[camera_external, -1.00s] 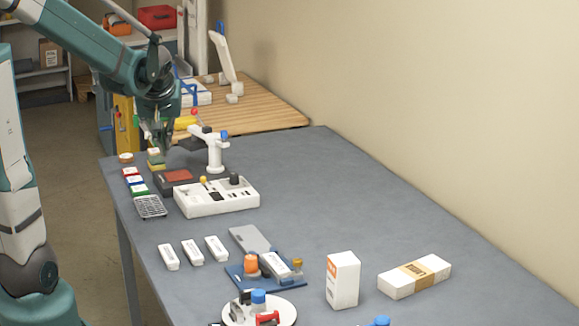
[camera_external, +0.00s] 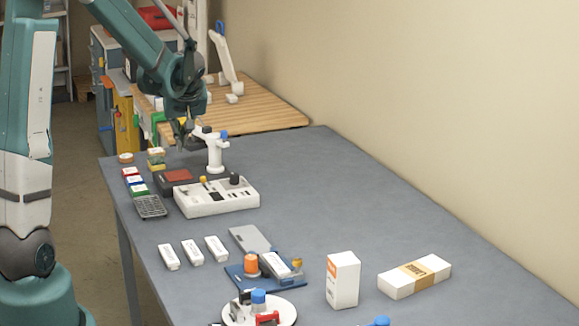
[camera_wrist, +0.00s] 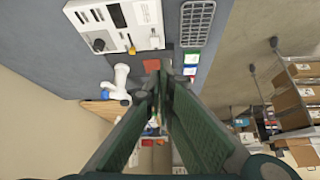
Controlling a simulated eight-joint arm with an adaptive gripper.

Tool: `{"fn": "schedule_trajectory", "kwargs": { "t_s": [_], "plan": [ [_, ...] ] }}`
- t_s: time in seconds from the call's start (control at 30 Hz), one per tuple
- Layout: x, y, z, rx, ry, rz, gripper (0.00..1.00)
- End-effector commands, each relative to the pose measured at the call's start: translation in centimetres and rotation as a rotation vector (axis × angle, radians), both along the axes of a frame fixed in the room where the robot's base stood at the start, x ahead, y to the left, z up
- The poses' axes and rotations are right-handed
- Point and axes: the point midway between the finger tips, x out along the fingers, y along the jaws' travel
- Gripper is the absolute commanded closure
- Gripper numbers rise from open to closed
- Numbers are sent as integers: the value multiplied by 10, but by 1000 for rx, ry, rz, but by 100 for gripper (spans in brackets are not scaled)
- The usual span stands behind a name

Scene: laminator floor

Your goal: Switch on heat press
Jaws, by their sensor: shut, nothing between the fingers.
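My gripper (camera_external: 184,143) is shut and empty, above the far left part of the grey table. In the wrist view its green fingers (camera_wrist: 164,85) meet near the middle. Under it is a low dark unit with a red pad (camera_external: 177,175), beside a white post (camera_external: 214,155) with a blue knob and a dark arm; together they look like the heat press. The gripper partly hides the dark arm. In front is a white control box (camera_external: 222,203) with a yellow lever and a black knob; it also shows in the wrist view (camera_wrist: 138,14). I cannot tell which control switches the press.
Several white sticks, a blue fixture (camera_external: 238,281), a white carton (camera_external: 342,280) and a banded box (camera_external: 436,278) are nearer. A wooden bench (camera_external: 270,112) stands behind. The table's right middle is clear.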

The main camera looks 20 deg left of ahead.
Motion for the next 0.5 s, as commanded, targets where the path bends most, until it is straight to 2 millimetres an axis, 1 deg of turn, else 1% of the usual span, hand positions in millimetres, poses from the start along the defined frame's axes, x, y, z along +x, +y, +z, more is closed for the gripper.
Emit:
{"fn": "schedule_trajectory", "kwargs": {
  "t_s": [0.1, 0.3, 0.5],
  "plan": [
    [14, 2, -5, 4, -6, 27, 100],
    [34, 5, -17, 10, -18, 69, 100],
    [46, 7, -26, 14, -27, 99, 100]
  ]
}}
